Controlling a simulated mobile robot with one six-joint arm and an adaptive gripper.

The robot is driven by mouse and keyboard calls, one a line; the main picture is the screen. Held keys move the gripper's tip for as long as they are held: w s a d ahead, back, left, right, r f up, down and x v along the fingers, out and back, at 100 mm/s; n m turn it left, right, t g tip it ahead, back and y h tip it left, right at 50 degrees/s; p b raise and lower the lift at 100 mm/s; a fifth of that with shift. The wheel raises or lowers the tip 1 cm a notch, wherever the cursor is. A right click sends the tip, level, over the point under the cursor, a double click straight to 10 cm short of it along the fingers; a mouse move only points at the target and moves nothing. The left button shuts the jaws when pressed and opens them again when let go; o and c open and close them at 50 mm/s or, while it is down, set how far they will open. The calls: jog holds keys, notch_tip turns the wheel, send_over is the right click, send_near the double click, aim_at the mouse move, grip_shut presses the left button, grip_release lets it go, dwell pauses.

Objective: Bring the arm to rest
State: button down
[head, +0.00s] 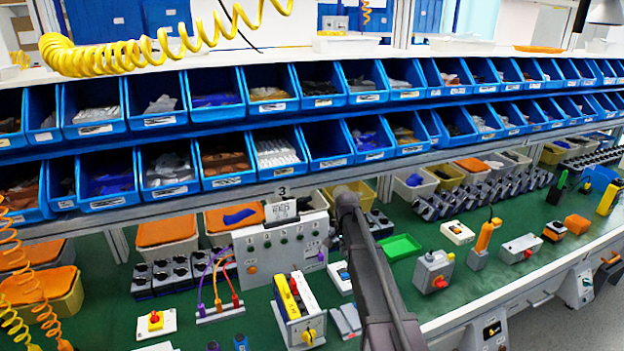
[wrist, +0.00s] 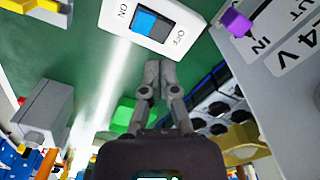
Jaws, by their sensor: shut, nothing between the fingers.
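My gripper (wrist: 159,76) shows in the wrist view with its two fingers together and nothing between them. It is apart from the white ON/OFF switch (wrist: 152,27) with a blue rocker, which lies above the fingertips in that picture. In the head view my arm (head: 375,270) reaches from the bottom edge up to the middle of the bench, and my gripper cannot be made out there. The ON/OFF switch (head: 341,277) shows just left of my arm. A box with a yellow rotary knob (head: 308,336) stands at the front, left of my arm.
A grey panel box (head: 277,252) stands left of my arm. A green tray (head: 400,247) and a grey box with a red knob (head: 434,271) are to the right. Blue bins (head: 327,147) line the shelves behind. Bare green bench top (head: 480,285) shows at the right front.

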jog(key=s+n, duration=0.8)
jog(key=s, duration=2.1)
jog(key=shift+d, duration=0.35)
jog(key=c, duration=1.4)
grip_release()
jog(key=shift+r, duration=0.1)
